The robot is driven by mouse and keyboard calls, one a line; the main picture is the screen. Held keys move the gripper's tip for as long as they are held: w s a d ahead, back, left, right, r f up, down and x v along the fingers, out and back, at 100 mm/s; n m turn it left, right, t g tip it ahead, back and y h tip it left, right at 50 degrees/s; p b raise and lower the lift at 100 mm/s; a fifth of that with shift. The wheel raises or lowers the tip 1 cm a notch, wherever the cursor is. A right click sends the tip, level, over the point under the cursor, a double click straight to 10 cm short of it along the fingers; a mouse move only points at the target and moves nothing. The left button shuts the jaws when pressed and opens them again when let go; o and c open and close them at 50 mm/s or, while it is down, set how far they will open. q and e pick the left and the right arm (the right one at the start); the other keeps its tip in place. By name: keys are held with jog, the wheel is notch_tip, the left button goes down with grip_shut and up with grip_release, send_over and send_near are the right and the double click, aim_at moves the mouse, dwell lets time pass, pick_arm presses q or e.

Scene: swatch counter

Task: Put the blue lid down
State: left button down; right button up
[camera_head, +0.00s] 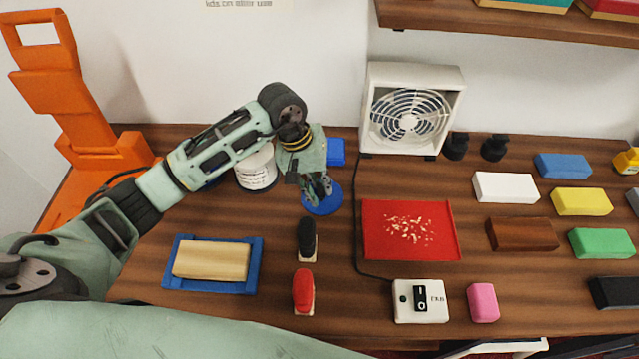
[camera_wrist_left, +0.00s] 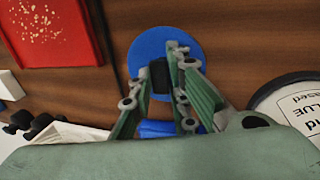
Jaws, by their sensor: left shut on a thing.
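The blue lid (camera_head: 322,203) is a flat round disc with a dark knob. My left gripper (camera_head: 318,188) is shut on it, over the counter right of the white tub. In the left wrist view, the fingers of the left gripper (camera_wrist_left: 162,75) close on the knob, and the blue disc (camera_wrist_left: 148,48) spreads out below them. I cannot tell whether the lid touches the wood. My right gripper is not in view.
A red tray (camera_head: 375,240) with pale shavings lies to the right of the lid. A black-handled brush (camera_head: 306,238) and a red one (camera_head: 303,290) lie in front. A blue block (camera_head: 336,150) is behind the gripper. A fan (camera_head: 380,128) stands at the back.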

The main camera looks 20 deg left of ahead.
pick_arm(q)
jog(key=c, duration=2)
grip_release()
jog(key=o, duration=0.3)
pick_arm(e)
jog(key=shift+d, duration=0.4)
pick_arm(q)
jog(key=shift+o, duration=0.2)
jog(key=shift+r, duration=0.15)
jog(key=b+v, duration=0.2)
jog(key=v, duration=0.9)
jog(key=shift+a+r, duration=0.2)
jog(key=shift+r, duration=0.15)
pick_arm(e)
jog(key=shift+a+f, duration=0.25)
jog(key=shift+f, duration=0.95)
pick_arm(q)
jog(key=shift+s, duration=0.1)
